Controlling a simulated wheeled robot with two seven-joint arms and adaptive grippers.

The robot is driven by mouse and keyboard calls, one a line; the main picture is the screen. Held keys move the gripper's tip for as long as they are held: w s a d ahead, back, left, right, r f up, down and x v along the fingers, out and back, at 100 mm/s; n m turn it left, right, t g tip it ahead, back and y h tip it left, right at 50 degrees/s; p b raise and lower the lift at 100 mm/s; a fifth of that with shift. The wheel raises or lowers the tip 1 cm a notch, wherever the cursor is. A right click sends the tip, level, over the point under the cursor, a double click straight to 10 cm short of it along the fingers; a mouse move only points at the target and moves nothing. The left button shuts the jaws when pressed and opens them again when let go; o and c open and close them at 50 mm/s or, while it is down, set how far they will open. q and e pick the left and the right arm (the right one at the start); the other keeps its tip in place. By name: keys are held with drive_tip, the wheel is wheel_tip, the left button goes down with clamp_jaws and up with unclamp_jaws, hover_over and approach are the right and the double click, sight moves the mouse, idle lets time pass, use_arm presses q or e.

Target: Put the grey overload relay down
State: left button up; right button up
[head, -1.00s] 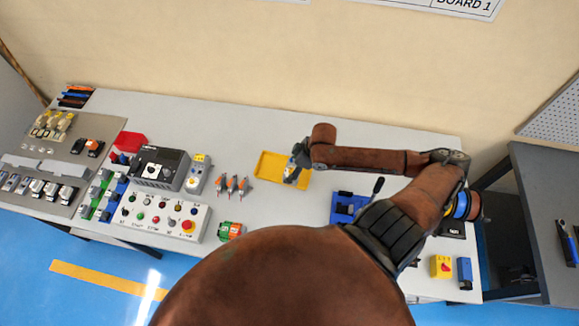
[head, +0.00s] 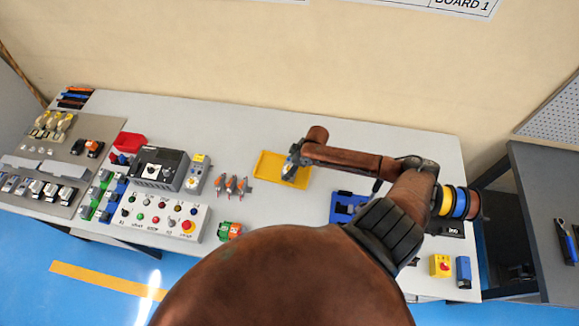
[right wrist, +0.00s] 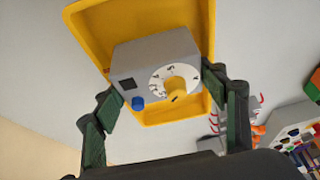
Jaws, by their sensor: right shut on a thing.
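The grey overload relay (right wrist: 150,59) has a white dial with a yellow knob and a blue button. It shows in the right wrist view between the fingers of my right gripper (right wrist: 163,90), which is shut on it. Behind it is the yellow tray (right wrist: 88,22). In the head view my right gripper (head: 291,168) is over the yellow tray (head: 268,165), and the relay is mostly hidden there. I cannot tell whether the relay touches the tray floor. My left gripper is not in view.
Several orange-and-grey parts (head: 232,186) stand left of the tray. A grey drive unit (head: 160,166) and a push-button box (head: 163,218) are farther left. A blue device (head: 345,207) is right of the tray. Bare table (head: 230,130) lies behind.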

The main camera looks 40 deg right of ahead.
drive_tip(key=o, duration=1.5)
drive_tip(key=v, duration=1.2)
